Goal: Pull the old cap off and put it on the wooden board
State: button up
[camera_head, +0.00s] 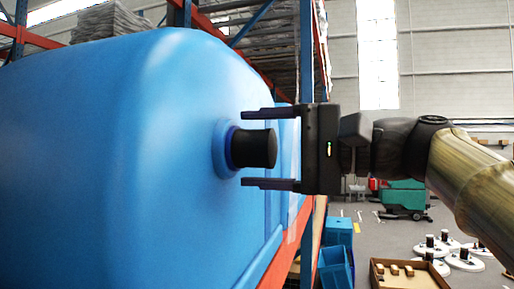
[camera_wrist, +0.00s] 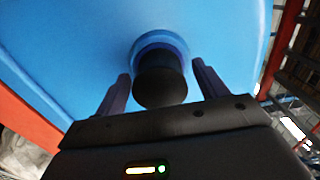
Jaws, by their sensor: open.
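The old cap (camera_head: 257,148) is a black cylinder on the blue collar of the large blue tank (camera_head: 110,150). It points right, toward my gripper (camera_head: 258,148). My gripper is open, with one finger above the cap and one below it, and a gap shows on both sides. In the wrist view the black cap (camera_wrist: 160,82) sits between the two dark fingers of my gripper (camera_wrist: 162,80), in front of the blue collar. No wooden board is clearly identifiable; a brown wooden-looking tray with small blocks (camera_head: 402,284) stands at the lower right of the head view.
Orange and blue rack beams (camera_head: 308,245) stand beside the tank. Blue crates (camera_head: 335,262) sit low behind them. A green floor machine (camera_head: 404,198) and several white discs with dark tops (camera_head: 464,261) are on the grey floor at right.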

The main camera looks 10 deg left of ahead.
aim_at(274, 149)
jog(key=shift+c, duration=0.4)
jog(key=c, duration=1.2)
jog(key=shift+d, duration=0.1)
jog(key=shift+d+f, duration=0.1)
jog(key=shift+d, duration=0.8)
jog(key=shift+d, duration=0.1)
jog(key=shift+s+d, duration=0.15)
jog(key=shift+d, duration=0.65)
jog(key=shift+d, duration=0.1)
jog(key=shift+d, duration=0.6)
